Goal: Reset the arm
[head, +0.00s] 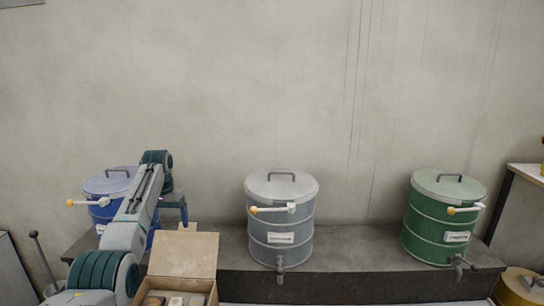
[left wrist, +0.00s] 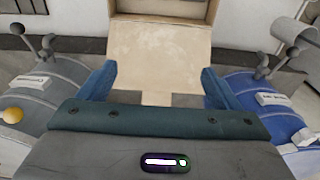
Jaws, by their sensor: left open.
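My left gripper (head: 180,213) hangs from the left arm, in front of the wall between the blue drum and the grey drum. Its two blue fingers stand wide apart in the left wrist view (left wrist: 158,83), with nothing between them. The open cardboard box (head: 183,253) is below it in the head view; its flap (left wrist: 160,50) shows beyond the fingers in the left wrist view. My right gripper is out of view.
The blue drum (head: 106,185), partly hidden by my arm, the grey drum (head: 281,225) and the green drum (head: 440,225) have lids and side handles. They stand on a dark bench (head: 350,262). A yellow container (head: 519,288) is at lower right.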

